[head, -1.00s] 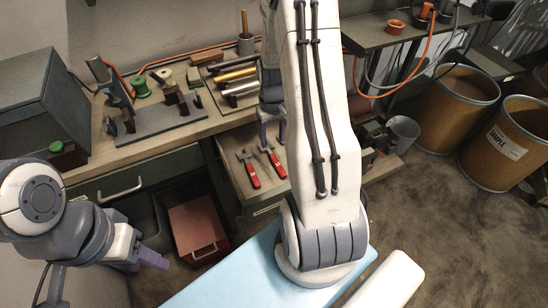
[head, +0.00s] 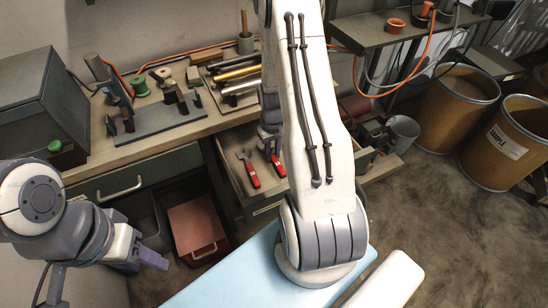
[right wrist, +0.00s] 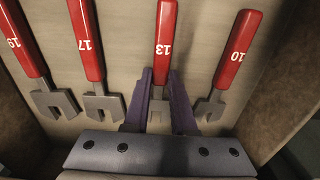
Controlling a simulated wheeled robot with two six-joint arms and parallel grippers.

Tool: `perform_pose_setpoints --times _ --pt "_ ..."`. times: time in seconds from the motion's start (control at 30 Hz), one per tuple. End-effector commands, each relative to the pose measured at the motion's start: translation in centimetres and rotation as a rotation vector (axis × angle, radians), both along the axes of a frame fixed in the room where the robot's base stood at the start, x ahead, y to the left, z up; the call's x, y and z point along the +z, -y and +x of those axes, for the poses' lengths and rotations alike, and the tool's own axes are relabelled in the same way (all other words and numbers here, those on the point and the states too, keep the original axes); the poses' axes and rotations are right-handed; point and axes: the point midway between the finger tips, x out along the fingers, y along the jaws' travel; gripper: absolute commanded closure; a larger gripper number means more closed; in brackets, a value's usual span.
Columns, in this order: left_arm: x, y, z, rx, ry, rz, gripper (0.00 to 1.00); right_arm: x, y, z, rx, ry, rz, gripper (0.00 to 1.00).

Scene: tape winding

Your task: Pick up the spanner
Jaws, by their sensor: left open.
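In the right wrist view, the 13 spanner (right wrist: 164,45) lies in a drawer with its red handle pointing up the picture. My right gripper (right wrist: 160,76) reaches down around it, one purple finger on each side of its neck. Whether the fingers press on it cannot be made out. The head view shows my right gripper (head: 270,145) low in the open drawer, partly hidden by my arm. My left gripper (head: 152,260) is open and empty at the lower left, away from the drawer.
Spanners 19 (right wrist: 22,45), 17 (right wrist: 86,45) and 10 (right wrist: 237,48) lie beside spanner 13. Drawer walls stand close on both sides. The workbench (head: 130,150) above carries a fixture, spools and metal rods. Cardboard drums (head: 458,98) stand at the right.

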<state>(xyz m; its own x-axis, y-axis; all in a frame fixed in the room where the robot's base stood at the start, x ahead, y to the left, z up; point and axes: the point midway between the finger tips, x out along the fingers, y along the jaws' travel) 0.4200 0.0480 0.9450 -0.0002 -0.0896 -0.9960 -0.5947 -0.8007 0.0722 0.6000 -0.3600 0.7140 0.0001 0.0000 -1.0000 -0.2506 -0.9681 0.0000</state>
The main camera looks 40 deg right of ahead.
Motion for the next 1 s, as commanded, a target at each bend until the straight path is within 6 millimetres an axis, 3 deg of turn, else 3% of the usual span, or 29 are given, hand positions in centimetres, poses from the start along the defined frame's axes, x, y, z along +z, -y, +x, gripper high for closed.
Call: perform_pose_setpoints --times 0.47,0.73,1.0 --pt "0.0 0.0 0.0 0.0 0.0 0.0 0.52 0.5 0.0 0.1 0.0 0.002 -0.001 1.0" --pt "0.3 0.0 0.0 0.0 0.0 0.0 0.52 4.4 0.1 0.1 0.0 0.005 -0.003 1.0" --pt "0.3 0.0 0.0 0.0 0.0 0.0 0.52 7.8 5.7 -2.7 -0.007 0.004 -0.003 1.0"
